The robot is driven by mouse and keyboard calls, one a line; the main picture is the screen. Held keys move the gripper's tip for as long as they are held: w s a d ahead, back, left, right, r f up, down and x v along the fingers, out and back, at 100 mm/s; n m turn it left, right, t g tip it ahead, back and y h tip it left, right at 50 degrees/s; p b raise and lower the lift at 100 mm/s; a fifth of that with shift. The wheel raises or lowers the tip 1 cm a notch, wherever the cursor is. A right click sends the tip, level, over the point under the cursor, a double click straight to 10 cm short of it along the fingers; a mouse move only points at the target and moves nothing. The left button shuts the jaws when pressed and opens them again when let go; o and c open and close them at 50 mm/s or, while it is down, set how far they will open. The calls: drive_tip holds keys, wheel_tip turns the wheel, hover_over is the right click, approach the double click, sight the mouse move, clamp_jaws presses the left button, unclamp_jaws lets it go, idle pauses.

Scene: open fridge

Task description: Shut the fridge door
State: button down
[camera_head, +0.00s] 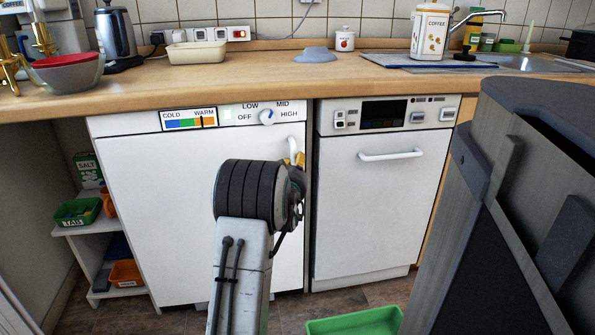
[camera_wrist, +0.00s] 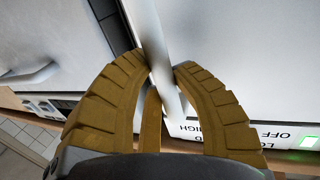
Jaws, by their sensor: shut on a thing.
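The white fridge door (camera_head: 160,200) is under the counter at the left, below a panel with a cold-to-warm scale and a dial. It looks flush or nearly flush with its front; I cannot tell whether a small gap is left. Its white handle (camera_head: 292,146) is near the upper right corner, partly hidden by my arm. My gripper (camera_head: 299,159) is at the handle, its yellow fingers mostly hidden in the head view. In the wrist view, my gripper (camera_wrist: 168,72) has its ribbed fingers closed around the white handle bar (camera_wrist: 148,30).
A white dishwasher (camera_head: 375,210) with its own handle stands right of the fridge. A green tray (camera_head: 355,322) lies on the floor. A small shelf (camera_head: 100,228) with boxes is at the left. The wooden counter (camera_head: 240,82) runs above.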

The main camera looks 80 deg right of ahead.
drive_tip(key=c, duration=0.9)
unclamp_jaws()
drive_tip(key=shift+a, duration=0.15)
drive_tip(key=shift+c, duration=0.2)
drive_tip(key=a, duration=1.2)
drive_tip(key=shift+s, duration=0.45)
